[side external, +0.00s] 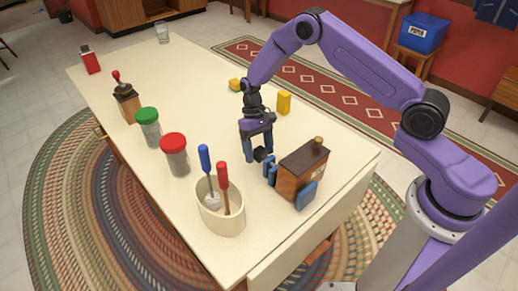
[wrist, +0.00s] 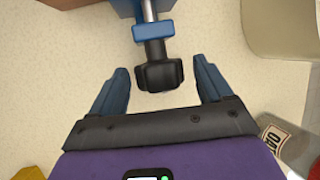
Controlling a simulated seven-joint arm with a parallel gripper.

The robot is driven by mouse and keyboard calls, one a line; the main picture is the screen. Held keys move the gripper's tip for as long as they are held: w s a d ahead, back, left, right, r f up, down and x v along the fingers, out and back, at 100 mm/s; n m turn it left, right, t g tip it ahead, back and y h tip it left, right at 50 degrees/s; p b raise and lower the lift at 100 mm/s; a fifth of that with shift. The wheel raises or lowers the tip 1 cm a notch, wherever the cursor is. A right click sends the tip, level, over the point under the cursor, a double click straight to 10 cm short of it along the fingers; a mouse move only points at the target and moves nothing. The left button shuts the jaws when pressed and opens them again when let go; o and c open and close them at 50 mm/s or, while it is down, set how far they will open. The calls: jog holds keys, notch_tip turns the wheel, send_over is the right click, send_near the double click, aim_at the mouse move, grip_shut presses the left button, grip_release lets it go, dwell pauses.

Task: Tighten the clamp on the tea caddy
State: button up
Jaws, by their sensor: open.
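The tea caddy (side external: 301,173) is a dark wooden box with a brass-coloured knob on its lid, standing near the front right of the table. A blue clamp (side external: 306,196) has a jaw on each side of it. The clamp's black handle (side external: 260,155) points toward my gripper; it also shows in the wrist view (wrist: 159,76). My gripper (side external: 257,158) is open, with blue fingers. In the wrist view my gripper (wrist: 160,90) has one finger on each side of the handle, with gaps on both sides. The caddy is mostly out of the wrist view.
A cream crock (side external: 221,218) holding a blue-handled and a red-handled tool stands left of the caddy. Jars with green (side external: 149,125) and red (side external: 174,155) lids stand farther left. Yellow items (side external: 284,102) lie behind my gripper. The table's far left has free room.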

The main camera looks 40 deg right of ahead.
jog(key=c, duration=1)
jog(key=shift+c, duration=0.2)
jog(key=h, duration=0.2)
jog(key=shift+a+h, duration=0.3)
jog(key=shift+h, duration=0.1)
jog(key=h, duration=0.2)
jog(key=m+h, duration=0.1)
jog(key=shift+a+h, duration=0.25)
jog(key=shift+h, duration=0.05)
jog(key=h, duration=0.1)
jog(key=m+h, duration=0.1)
jog(key=h, duration=0.1)
jog(key=shift+a+f, duration=0.2)
jog(key=shift+a+f+m+g+h, duration=0.1)
jog(key=shift+m+g+h, duration=0.15)
jog(key=shift+h, duration=0.75)
jog(key=shift+f+m+g+h, duration=0.15)
jog(key=shift+m+h, duration=0.1)
jog(key=shift+h, duration=0.75)
jog(key=shift+r, duration=0.1)
